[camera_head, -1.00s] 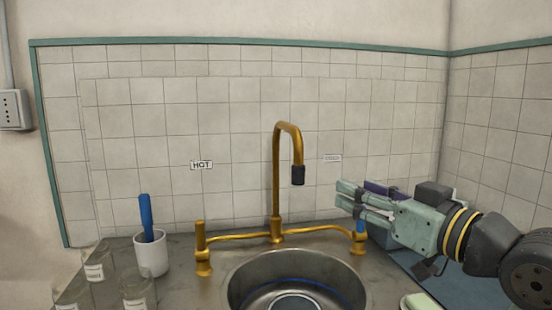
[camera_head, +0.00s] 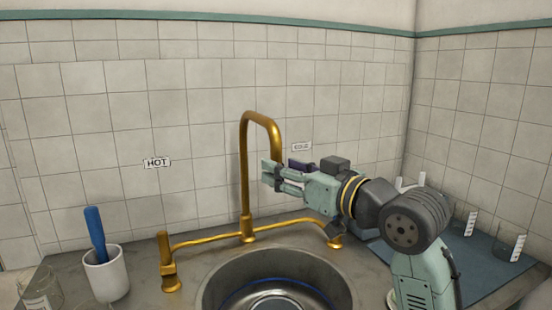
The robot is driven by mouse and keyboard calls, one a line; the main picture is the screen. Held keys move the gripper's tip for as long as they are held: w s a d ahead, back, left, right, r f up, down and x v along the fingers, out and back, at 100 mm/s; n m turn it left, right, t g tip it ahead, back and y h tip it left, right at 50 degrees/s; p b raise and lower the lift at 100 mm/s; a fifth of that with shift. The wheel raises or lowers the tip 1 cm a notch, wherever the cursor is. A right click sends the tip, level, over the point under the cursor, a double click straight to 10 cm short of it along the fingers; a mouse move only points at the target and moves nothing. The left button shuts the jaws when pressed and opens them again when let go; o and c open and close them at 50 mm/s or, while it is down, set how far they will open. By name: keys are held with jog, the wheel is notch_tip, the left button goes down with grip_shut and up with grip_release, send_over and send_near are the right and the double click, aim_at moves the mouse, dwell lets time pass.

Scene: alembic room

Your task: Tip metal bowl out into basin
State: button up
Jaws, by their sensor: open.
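The round metal basin (camera_head: 213,284) is set in the grey counter at the bottom of the view, cut off by the picture's lower edge. Inside it show a blue ring and a smaller round metal shape (camera_head: 274,303); I cannot tell whether that is the metal bowl or part of the basin. No other metal bowl is visible. My gripper (camera_head: 268,174) is open and appears empty, pointing left. It is above the basin's back edge in the picture and overlaps the lower end of the tap's spout; I cannot tell whether they touch.
A gold tap (camera_head: 245,190) stands behind the basin, with a left handle (camera_head: 168,265). A white cup (camera_head: 106,276) holds a blue-handled tool (camera_head: 95,232) on the left. A glass container (camera_head: 38,290) is at far left. Glassware (camera_head: 511,243) stands on a blue mat (camera_head: 485,262) at right.

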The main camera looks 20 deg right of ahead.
jog(key=shift+p+x, duration=0.3)
jog(key=shift+x, duration=1.15)
jog(key=shift+c, duration=0.2)
grip_shut()
